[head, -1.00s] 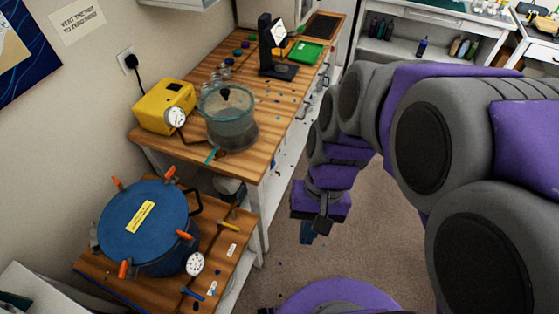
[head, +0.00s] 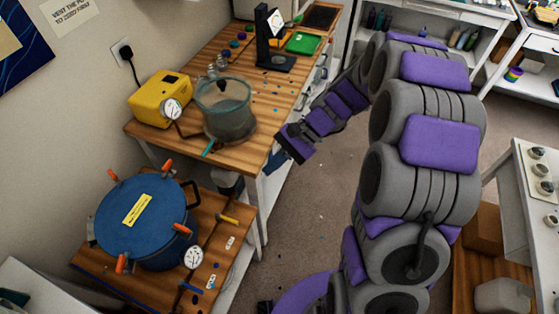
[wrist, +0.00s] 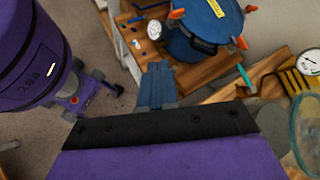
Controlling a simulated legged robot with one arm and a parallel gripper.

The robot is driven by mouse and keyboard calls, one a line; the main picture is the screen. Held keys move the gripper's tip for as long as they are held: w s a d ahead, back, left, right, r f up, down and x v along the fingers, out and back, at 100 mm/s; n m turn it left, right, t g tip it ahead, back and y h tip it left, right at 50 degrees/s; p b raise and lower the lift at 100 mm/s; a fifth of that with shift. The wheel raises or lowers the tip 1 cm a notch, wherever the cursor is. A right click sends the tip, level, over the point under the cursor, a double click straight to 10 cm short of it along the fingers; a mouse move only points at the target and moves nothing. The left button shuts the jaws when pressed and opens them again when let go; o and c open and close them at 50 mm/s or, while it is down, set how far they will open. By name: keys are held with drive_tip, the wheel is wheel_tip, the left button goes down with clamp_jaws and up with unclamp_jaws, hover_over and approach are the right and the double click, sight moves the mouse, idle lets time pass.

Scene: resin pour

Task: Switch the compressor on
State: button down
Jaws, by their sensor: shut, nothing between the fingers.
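I cannot make out a clearly marked compressor or its switch. A grey rounded thing (head: 229,183) is partly hidden under the wooden bench in the head view, and I cannot tell what it is. A yellow box (head: 160,98) with a dial gauge (head: 170,110) stands on the bench by the wall; part of it shows at the right of the wrist view (wrist: 297,82). My gripper (head: 270,165) is by the bench's front edge, right of the grey thing. Its blue fingers (wrist: 155,88) are together and empty in the wrist view.
A blue pressure pot (head: 145,222) with orange clamps sits on a low wooden stand (head: 200,275). A black plug (head: 126,52) is in the wall. The floor (head: 310,220) right of the bench is clear.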

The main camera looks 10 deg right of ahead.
drive_tip(key=w+d+f+m+t+y, duration=0.2)
drive_tip(key=w+d+f+m+y, duration=0.15)
drive_tip(key=w+f, duration=0.4)
drive_tip(key=w+d+f+m+t, duration=0.3)
drive_tip(key=d+f+m, duration=0.1)
drive_tip(key=f, duration=0.4)
drive_tip(key=w+d+f+m+t+b, duration=0.1)
drive_tip(key=w+d+f+m+t, duration=0.2)
drive_tip(key=f, duration=0.5)
drive_tip(key=w+d+f+m+t, duration=0.3)
drive_tip(key=w+d+f+m, duration=0.1)
drive_tip(key=d+f, duration=0.3)
drive_tip(key=shift+w+d+f+m+t+y+b, duration=0.15)
drive_tip(key=shift+d+f+m+t+y+b, duration=0.2)
drive_tip(key=shift+f+m+t+y, duration=0.15)
drive_tip(key=shift+r, duration=0.1)
drive_tip(key=b, duration=0.3)
approach(271, 155)
drive_tip(key=w+a+f, duration=0.3)
drive_tip(key=a+f, duration=0.1)
drive_tip(key=shift+w+a+r, duration=0.25)
drive_tip(key=shift+w+a, duration=0.2)
drive_tip(key=shift+a, duration=0.15)
